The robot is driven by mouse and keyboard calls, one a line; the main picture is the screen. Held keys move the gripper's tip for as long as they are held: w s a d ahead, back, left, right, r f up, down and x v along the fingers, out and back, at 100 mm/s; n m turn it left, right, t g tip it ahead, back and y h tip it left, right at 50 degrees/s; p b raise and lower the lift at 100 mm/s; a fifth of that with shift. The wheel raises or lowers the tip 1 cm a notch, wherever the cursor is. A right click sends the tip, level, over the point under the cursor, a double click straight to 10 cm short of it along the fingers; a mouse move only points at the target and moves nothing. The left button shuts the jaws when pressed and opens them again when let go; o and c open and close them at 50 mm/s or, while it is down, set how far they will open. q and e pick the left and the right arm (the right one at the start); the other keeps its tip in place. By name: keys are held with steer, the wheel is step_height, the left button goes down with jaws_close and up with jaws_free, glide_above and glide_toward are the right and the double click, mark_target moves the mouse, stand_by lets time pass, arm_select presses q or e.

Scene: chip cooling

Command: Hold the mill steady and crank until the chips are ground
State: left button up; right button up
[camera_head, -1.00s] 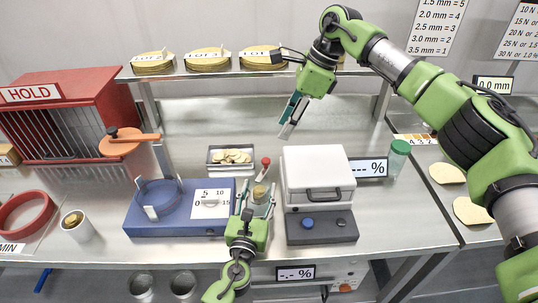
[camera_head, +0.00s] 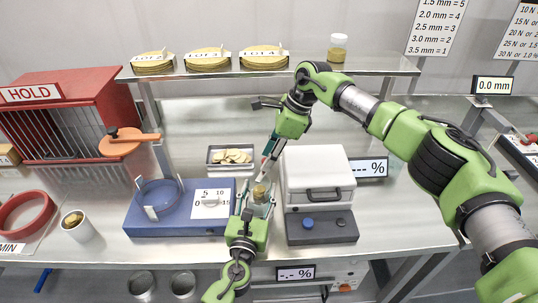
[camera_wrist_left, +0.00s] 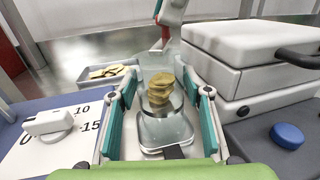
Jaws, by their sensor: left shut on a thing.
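The mill (camera_wrist_left: 168,130) is a clear, narrow body with several yellow chips (camera_wrist_left: 160,88) stacked in its upper part. It stands at the front of the bench in the head view. My left gripper (camera_head: 256,203) is shut around the mill, with one teal finger on each side. The crank's red knob is mostly hidden; a bit of red shows at the top of the left wrist view. My right gripper (camera_head: 268,158) points down at the crank, just above and behind the mill. Whether its fingers are closed on the knob cannot be told.
A blue device (camera_head: 150,220) stands left of the mill, and a white-lidded moisture meter (camera_head: 318,178) stands close on the right. A metal tray (camera_head: 231,168) of chips lies behind. A paper cup (camera_head: 76,226) and red rack (camera_head: 68,110) are further left.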

jaws_close()
steer(key=shift+d+m, duration=0.1)
steer(key=shift+m, duration=0.2)
steer(key=s+d+m+t+h, duration=0.1)
steer(key=s+m+t+h, duration=0.3)
steer(key=m, duration=1.2)
steer(key=shift+s+m, duration=0.4)
steer(key=shift+s, duration=1.3)
steer(key=shift+h, duration=0.3)
